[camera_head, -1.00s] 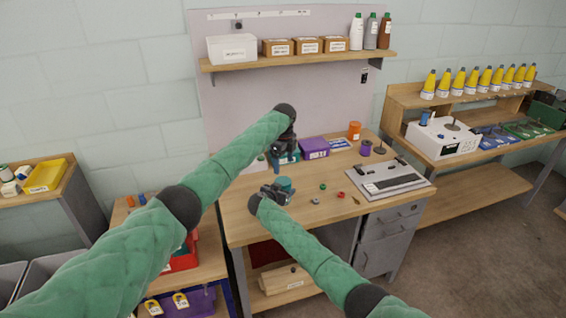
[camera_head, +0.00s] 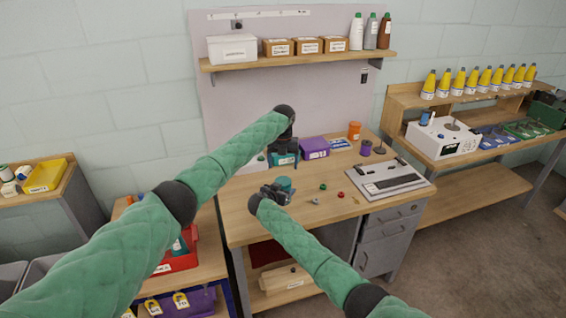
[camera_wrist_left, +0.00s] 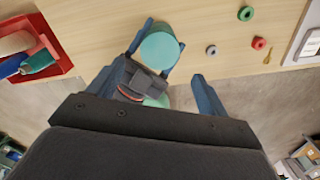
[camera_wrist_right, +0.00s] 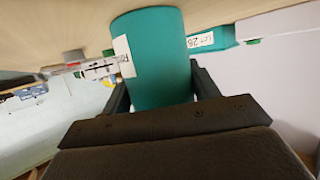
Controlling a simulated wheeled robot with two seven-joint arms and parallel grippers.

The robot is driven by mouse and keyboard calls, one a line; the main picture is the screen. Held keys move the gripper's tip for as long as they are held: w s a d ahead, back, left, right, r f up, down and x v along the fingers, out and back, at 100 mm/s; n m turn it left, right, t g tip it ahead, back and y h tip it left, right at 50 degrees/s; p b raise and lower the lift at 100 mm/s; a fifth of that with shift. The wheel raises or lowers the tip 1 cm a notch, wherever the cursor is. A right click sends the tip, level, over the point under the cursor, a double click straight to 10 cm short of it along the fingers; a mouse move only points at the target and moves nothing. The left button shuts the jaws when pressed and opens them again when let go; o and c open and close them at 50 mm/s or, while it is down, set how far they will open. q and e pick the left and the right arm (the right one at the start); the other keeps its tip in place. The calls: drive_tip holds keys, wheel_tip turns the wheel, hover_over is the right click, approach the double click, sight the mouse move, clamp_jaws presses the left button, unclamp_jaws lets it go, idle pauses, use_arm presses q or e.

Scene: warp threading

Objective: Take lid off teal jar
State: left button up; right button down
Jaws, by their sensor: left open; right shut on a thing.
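The teal jar (camera_head: 284,184) is at the front left of the workbench. The left wrist view shows its round, light teal top (camera_wrist_left: 159,50), and the right wrist view shows its body (camera_wrist_right: 157,60) with a white label. My right gripper (camera_head: 274,193) is shut on the jar's side, one finger on either side of its body. I cannot make out the seam between lid and jar.
A teal bin (camera_head: 283,160) and a purple bin (camera_head: 314,148) stand behind the jar. Small rings, one red (camera_head: 340,194), lie to its right near a grey loom-like device (camera_head: 388,180). A red bin (camera_head: 180,254) sits on the lower left table. The bench's front middle is mostly clear.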

sight(283, 181)
use_arm(q)
drive_tip(key=shift+f, duration=3.85)
drive_tip(key=shift+c, duration=0.2)
drive_tip(key=c, duration=0.9)
drive_tip(key=shift+n, duration=1.8)
drive_tip(key=shift+c, duration=0.3)
drive_tip(key=o, duration=1.1)
drive_tip(key=shift+r, duration=0.1)
